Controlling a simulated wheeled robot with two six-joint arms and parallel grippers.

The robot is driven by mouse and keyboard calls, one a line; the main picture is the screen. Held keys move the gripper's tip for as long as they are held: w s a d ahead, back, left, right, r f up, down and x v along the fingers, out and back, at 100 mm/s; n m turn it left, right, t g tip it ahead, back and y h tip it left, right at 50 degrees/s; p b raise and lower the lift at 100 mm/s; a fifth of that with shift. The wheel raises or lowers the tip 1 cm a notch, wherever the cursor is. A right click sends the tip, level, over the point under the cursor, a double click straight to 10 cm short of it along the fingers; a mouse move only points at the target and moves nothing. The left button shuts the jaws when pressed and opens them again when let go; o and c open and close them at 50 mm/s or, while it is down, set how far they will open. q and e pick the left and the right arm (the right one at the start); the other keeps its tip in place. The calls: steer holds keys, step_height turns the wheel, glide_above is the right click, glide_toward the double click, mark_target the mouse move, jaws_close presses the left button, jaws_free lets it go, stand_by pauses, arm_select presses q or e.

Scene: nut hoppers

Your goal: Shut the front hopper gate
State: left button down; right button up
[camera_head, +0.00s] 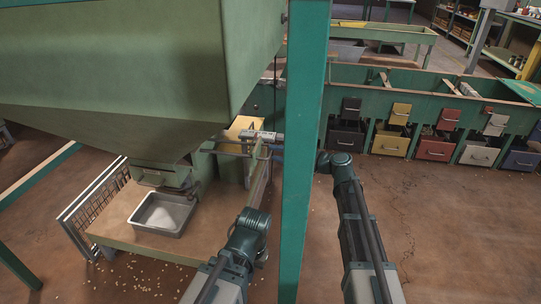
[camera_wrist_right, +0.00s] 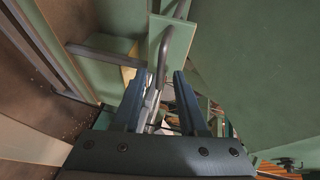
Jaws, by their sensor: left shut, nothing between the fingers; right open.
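The big green front hopper (camera_head: 115,75) fills the upper left of the head view, with its outlet (camera_head: 165,176) above a metal tray (camera_head: 163,214). My right gripper (camera_head: 265,137) reaches left behind the green post. In the right wrist view its two fingers (camera_wrist_right: 159,98) are open, and a curved grey bar (camera_wrist_right: 164,55) stands between and beyond the tips, in front of a pale green plate (camera_wrist_right: 178,45). I cannot tell whether the bar touches a finger. My left gripper (camera_head: 250,220) is low, right of the tray; it is shut and empty, its fingertips hard to make out.
A green post (camera_head: 305,150) stands between my arms and hides part of the right one. The tray sits on a wooden platform (camera_head: 120,232) beside a wire-mesh panel (camera_head: 95,198). Coloured bins (camera_head: 390,142) line the back right. The floor at right is clear.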

mark_target(271, 152)
steer(key=shift+x, duration=1.6)
jaws_close()
